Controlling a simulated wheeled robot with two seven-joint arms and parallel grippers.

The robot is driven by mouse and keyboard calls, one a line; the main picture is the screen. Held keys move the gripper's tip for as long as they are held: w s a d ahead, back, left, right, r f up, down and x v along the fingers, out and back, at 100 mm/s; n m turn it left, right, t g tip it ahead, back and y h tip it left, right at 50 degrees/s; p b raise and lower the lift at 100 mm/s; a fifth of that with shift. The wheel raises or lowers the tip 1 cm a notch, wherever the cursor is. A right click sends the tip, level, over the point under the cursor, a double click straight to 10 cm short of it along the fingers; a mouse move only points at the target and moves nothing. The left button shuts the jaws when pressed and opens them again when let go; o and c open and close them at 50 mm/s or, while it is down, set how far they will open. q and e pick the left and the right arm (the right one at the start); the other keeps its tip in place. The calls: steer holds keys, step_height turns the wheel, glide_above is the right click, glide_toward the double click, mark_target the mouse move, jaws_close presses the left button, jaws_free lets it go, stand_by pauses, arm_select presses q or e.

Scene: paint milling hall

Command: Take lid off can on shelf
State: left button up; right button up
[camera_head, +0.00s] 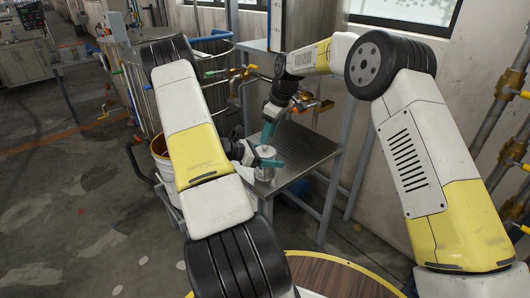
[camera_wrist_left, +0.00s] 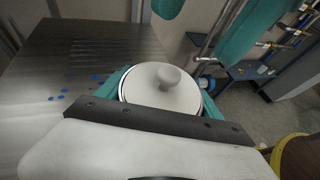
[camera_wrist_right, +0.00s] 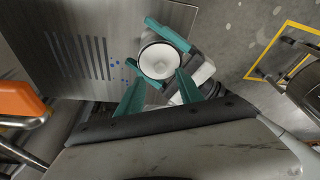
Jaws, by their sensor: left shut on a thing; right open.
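A small white can (camera_head: 265,172) stands on the metal shelf (camera_head: 312,150). Its white lid (camera_wrist_left: 158,88) with a round knob (camera_wrist_left: 168,77) sits on top of it. My left gripper (camera_head: 262,161) is shut on the can, with its teal fingers on either side of the body just below the lid, as the left wrist view shows. My right gripper (camera_wrist_right: 160,92) is open and empty, pointing down above the can. In the right wrist view the lid (camera_wrist_right: 160,61) lies just beyond its fingertips. The can's lower part is hidden in both wrist views.
The shelf has a slotted patch (camera_wrist_right: 78,55) and several blue spots near the can. Brass valves and pipes (camera_head: 300,100) stand behind. A round wooden top (camera_head: 330,280) is in front. Bare shelf lies right of the can.

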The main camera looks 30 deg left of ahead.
mark_target(266, 146)
steer(key=x, duration=0.4)
steer(key=shift+f, duration=0.35)
jaws_close()
steer(key=shift+r, duration=0.1)
